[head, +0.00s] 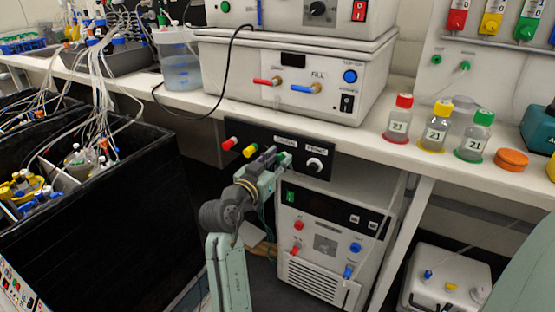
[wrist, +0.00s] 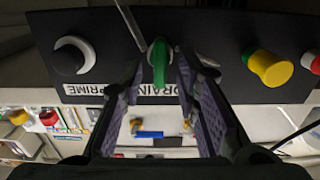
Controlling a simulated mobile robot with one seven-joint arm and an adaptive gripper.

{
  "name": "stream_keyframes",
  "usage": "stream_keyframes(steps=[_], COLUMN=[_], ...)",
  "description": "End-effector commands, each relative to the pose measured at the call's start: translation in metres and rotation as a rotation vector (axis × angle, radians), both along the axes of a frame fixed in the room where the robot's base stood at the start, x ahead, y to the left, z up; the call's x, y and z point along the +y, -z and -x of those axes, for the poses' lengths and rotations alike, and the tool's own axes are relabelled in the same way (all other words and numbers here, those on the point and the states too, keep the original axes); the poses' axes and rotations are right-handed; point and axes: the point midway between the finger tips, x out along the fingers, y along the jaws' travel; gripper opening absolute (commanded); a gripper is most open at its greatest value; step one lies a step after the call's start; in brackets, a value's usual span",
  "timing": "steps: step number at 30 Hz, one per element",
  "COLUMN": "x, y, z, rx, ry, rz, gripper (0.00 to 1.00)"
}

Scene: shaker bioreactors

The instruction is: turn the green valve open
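The green valve (wrist: 158,62) is on a black panel (wrist: 215,60) in the wrist view. Its narrow handle stands roughly upright in the picture, with a pale round base behind it. My gripper (wrist: 160,66) is open, with one finger on each side of the handle. Narrow gaps show between the handle and the fingers, and I cannot see any contact. In the head view my gripper (head: 276,158) is at the panel front, right of the yellow knob, and largely hides the valve.
A yellow knob (wrist: 270,68) and red knob (wrist: 314,62) are right of the valve in the wrist view. A white dial (wrist: 73,56) is on its left. The bench edge (head: 350,150) overhangs the panel. A white cooling unit (head: 325,250) stands below. A black tub (head: 100,220) is at left.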

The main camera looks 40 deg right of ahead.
Motion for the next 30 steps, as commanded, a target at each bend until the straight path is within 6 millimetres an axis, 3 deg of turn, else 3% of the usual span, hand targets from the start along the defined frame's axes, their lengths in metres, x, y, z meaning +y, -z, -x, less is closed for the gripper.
stream_keyframes(steps=[2, 15, 30], x=[0.0002, 0.0005, 0.0005], y=[-0.0001, -0.0002, -0.0005], z=[0.0001, 0.0002, 0.0000], rx=[0.000, 0.000, 0.013], ry=[0.000, 0.000, 0.000], rz=[0.000, 0.000, 0.005], gripper=[0.29, 0.01, 0.00])
